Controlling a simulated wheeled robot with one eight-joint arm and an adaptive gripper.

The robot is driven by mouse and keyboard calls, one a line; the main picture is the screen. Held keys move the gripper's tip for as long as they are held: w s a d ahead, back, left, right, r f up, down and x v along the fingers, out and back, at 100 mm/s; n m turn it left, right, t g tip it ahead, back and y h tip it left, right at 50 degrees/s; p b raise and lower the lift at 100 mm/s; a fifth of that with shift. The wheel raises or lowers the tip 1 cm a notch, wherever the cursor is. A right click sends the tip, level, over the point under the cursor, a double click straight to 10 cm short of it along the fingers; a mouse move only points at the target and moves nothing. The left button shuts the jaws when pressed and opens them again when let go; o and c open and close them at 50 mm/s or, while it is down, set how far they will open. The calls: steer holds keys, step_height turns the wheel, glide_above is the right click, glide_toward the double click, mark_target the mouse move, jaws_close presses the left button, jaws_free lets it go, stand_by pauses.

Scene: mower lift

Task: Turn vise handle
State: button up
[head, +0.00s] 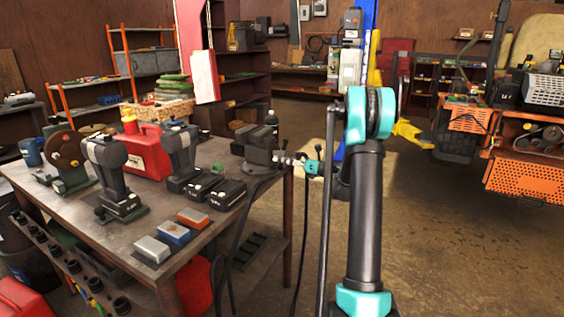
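A dark grey bench vise (261,150) stands at the right back corner of the workbench. A light metal part (284,160) sticks out from its right side toward my gripper; I cannot tell whether it is the vise handle or part of the gripper. My gripper (300,163) is at the right side of the vise, small in the head view, at the end of my black and teal arm. The fingers are too small to make out, so I cannot tell whether they are open or touching the handle.
The workbench (130,237) holds several grinders and power tools, a red jerry can (146,152), battery packs (228,193) and small coloured boxes (172,233). A black cable hangs below the vise. Open concrete floor lies to the right, before an orange mower (527,176).

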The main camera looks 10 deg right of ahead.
steer(key=shift+f, duration=0.1)
steer(key=v, duration=1.2)
steer(key=shift+s, duration=0.1)
